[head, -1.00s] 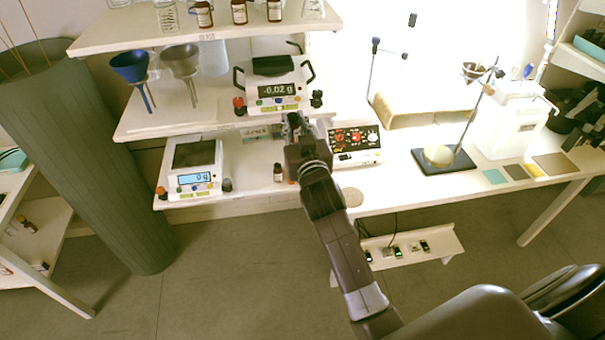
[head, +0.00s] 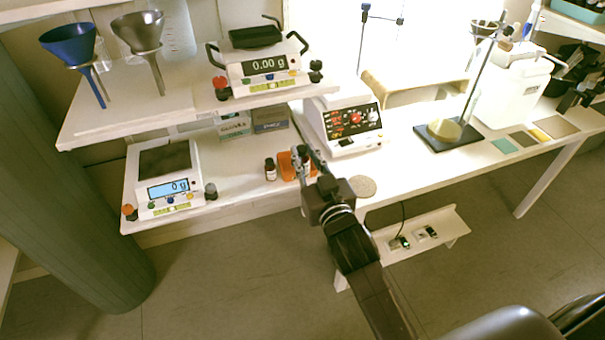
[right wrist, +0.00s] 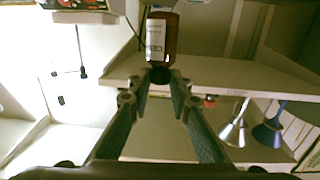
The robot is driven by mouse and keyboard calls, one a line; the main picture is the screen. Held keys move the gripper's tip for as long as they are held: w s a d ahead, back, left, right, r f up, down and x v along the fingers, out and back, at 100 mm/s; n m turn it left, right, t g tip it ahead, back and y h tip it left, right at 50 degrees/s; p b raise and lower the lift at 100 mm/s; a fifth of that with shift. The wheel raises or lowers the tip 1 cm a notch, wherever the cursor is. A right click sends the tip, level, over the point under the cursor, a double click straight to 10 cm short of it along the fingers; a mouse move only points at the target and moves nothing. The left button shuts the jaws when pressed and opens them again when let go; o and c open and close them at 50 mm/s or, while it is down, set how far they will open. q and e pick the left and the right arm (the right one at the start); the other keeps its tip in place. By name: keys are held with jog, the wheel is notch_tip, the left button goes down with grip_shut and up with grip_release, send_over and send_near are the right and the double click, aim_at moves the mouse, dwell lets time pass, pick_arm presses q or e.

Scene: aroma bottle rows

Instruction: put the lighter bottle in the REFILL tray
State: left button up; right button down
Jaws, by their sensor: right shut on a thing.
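My right gripper (head: 303,158) is at the right end of the lower shelf, beside the dial instrument. In the right wrist view its fingertips (right wrist: 158,84) are shut on the dark cap of an amber bottle (right wrist: 157,38) with a white label. A second small dark bottle (head: 270,169) stands upright on the lower shelf, left of the gripper. An orange object (head: 288,166), partly hidden by the gripper, sits between them; I cannot tell whether it is a tray. No REFILL lettering is readable. My left gripper is not in view.
A balance (head: 168,180) reading 0 g stands left on the lower shelf. Another balance (head: 262,70) reading 0.00 g is on the shelf above. Boxes (head: 270,119) stand behind the bottles. Funnels (head: 68,45) stand upper left.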

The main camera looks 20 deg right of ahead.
pick_arm(q)
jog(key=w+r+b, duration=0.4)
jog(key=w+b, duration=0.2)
jog(key=b, duration=0.2)
pick_arm(e)
jog(key=w+d+f, duration=0.1)
jog(key=w+f, duration=0.6)
jog(key=w, duration=0.5)
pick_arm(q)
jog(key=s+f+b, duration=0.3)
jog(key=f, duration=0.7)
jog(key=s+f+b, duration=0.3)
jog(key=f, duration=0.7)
pick_arm(e)
send_over(289, 173)
jog(key=shift+m+h, duration=0.3)
jog(key=shift+m, duration=0.1)
notch_tip(289, 173, down, 11)
jog(key=shift+d+r+b, duration=0.1)
jog(key=shift+r+b, duration=0.05)
jog(key=shift+b, duration=1.1)
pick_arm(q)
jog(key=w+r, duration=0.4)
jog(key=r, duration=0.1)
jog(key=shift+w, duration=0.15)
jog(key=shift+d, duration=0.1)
